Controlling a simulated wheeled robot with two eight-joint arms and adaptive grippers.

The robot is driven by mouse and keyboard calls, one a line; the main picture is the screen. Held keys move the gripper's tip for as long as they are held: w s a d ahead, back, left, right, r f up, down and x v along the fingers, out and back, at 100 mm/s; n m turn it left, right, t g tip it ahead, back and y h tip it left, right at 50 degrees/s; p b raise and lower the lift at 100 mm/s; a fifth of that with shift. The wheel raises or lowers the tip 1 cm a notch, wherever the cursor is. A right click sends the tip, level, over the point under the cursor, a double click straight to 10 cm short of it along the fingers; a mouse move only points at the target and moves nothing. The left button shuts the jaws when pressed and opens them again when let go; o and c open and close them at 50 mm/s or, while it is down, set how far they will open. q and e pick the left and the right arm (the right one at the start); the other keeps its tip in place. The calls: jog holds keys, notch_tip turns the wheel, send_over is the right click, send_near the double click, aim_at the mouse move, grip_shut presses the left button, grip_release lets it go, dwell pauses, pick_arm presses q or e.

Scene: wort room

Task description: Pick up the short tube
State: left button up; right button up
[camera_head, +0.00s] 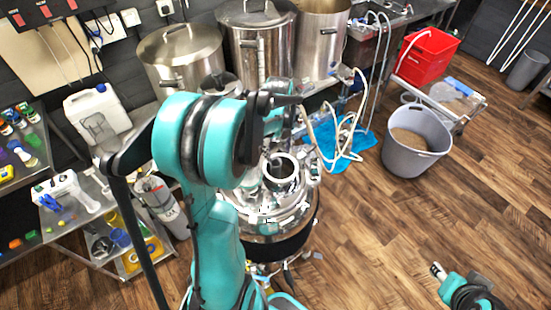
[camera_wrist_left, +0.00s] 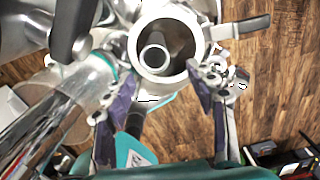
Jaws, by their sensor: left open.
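A short, wide steel tube (camera_wrist_left: 193,47) stands upright in the left wrist view, its round mouth facing the camera. A narrower pipe end (camera_wrist_left: 153,58) shows inside it. In the head view the steel tube (camera_head: 280,172) sits on top of the shiny round vessel (camera_head: 262,222). My left gripper (camera_wrist_left: 163,98) is open, one finger on each side below the tube's mouth in the wrist picture; contact cannot be told. In the head view my teal left arm hides most of this gripper. Part of my right arm shows at the lower right, its fingers unclear.
Big steel pots (camera_head: 262,45) stand on the bench behind the vessel. A grey bucket (camera_head: 415,145), a red bin (camera_head: 428,57) and loose hoses (camera_head: 322,130) are to the right. A shelf with a white canister (camera_head: 97,117) is at left.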

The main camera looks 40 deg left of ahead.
aim_at(276, 162)
pick_arm(q)
jog(key=shift+a+f+m, duration=0.15)
jog(key=shift+f+m, duration=0.05)
jog(key=shift+m, duration=0.1)
jog(key=f, duration=0.3)
jog(key=f+b, duration=0.1)
jog(key=f, duration=0.3)
jog(key=shift+s+a+f, duration=0.2)
grip_shut()
